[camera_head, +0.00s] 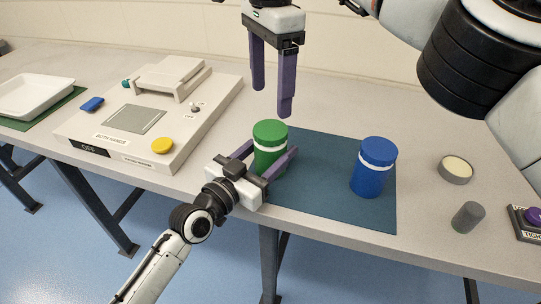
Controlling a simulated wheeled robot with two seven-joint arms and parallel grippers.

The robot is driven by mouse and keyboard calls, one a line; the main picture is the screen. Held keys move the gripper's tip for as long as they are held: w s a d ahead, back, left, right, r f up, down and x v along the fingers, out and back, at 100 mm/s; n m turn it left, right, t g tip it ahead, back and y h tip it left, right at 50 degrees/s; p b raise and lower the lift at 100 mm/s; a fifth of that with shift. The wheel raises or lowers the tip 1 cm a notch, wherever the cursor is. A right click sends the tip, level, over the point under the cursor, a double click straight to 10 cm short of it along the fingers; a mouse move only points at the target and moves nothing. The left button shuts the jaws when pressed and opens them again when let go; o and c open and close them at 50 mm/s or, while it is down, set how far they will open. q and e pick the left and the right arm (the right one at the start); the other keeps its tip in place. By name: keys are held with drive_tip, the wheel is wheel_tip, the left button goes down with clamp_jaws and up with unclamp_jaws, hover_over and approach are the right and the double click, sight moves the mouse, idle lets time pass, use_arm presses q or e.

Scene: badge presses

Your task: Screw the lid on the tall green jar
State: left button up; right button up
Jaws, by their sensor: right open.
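The tall green jar (269,158) stands upright on the dark blue mat, near its left edge. A green lid (270,131) sits on top of it, with a pale band showing beneath the lid. My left gripper (268,160) comes in from the front, with its purple fingers on both sides of the jar body, and looks shut on it. My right gripper (272,101) is above the jar, pointing down. Its two purple fingers are apart and empty, with the tips a little above the lid.
A blue lidded jar (372,170) stands on the mat (325,200) to the right. Further right are a round tin (456,170), a grey cylinder (467,217) and a purple button box (530,222). A badge press (140,120) and white tray (35,95) are left.

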sight(270, 129)
use_arm(q)
drive_tip(key=c, duration=0.7)
clamp_jaws()
use_arm(e)
drive_tip(key=n, duration=1.3)
drive_tip(key=shift+n, duration=0.3)
drive_tip(key=shift+f, duration=4)
